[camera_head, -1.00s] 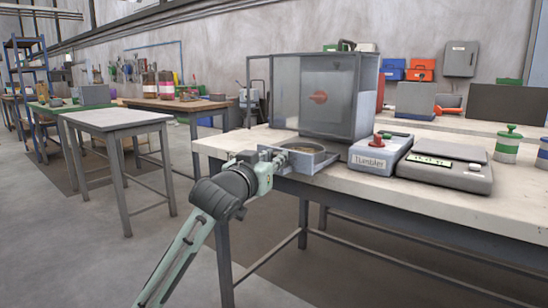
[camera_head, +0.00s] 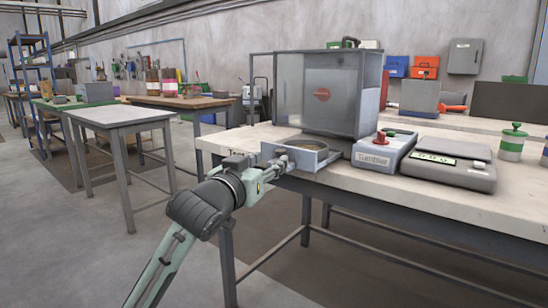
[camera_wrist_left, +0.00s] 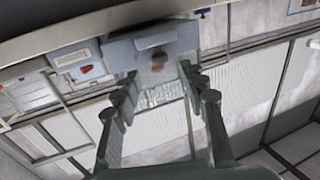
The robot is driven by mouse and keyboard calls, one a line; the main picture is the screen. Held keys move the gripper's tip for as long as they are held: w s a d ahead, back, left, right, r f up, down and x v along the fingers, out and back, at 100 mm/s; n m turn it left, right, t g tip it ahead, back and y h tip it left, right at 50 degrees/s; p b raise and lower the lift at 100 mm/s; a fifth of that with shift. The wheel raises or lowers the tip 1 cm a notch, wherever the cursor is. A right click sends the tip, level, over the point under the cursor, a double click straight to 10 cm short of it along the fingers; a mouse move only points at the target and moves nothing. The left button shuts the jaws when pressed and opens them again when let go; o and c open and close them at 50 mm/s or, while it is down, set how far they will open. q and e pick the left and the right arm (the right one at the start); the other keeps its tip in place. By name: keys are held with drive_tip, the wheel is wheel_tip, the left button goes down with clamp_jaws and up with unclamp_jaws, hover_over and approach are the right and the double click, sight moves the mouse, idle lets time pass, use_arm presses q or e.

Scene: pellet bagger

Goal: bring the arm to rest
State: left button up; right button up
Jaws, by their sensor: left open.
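My left gripper (camera_head: 279,161) is open at the front edge of the workbench (camera_head: 420,185). Its fingers overlap the front of a grey tray (camera_head: 318,160) that juts out below a clear-walled machine housing (camera_head: 345,95). I cannot tell whether they touch it. In the left wrist view the open fingers (camera_wrist_left: 158,76) stand apart with nothing between them. The tray's grey front (camera_wrist_left: 183,44) shows beyond them. My right gripper is in neither view.
To the right of the tray are a box labelled Tumbler (camera_head: 377,158) with a red knob, a grey scale (camera_head: 450,163) and a green-lidded jar (camera_head: 511,142). A smaller table (camera_head: 118,116) stands at left. The floor between it and the workbench is clear.

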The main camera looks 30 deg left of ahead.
use_arm(q)
drive_tip(key=shift+s+d, duration=0.15)
drive_tip(key=shift+s, duration=0.8)
drive_tip(key=s+d+f+m+g+p, duration=0.1)
drive_tip(key=s+f+g+p, duration=0.2)
drive_tip(key=f, duration=1.1)
drive_tip(key=s+d+f+m+g+p, duration=0.1)
drive_tip(key=s+d+f+g+p, duration=0.3)
drive_tip(key=f, duration=1.1)
drive_tip(key=s+d+f+m+g+h, duration=0.1)
drive_tip(key=s+d+f+g, duration=0.2)
drive_tip(key=s+f+g, duration=0.4)
drive_tip(key=s+f, duration=0.9)
drive_tip(key=f, duration=0.1)
drive_tip(key=shift+s+d+f+m+g+h, duration=0.3)
drive_tip(key=shift+s+d+g+h, duration=0.05)
drive_tip(key=shift+g+h, duration=0.05)
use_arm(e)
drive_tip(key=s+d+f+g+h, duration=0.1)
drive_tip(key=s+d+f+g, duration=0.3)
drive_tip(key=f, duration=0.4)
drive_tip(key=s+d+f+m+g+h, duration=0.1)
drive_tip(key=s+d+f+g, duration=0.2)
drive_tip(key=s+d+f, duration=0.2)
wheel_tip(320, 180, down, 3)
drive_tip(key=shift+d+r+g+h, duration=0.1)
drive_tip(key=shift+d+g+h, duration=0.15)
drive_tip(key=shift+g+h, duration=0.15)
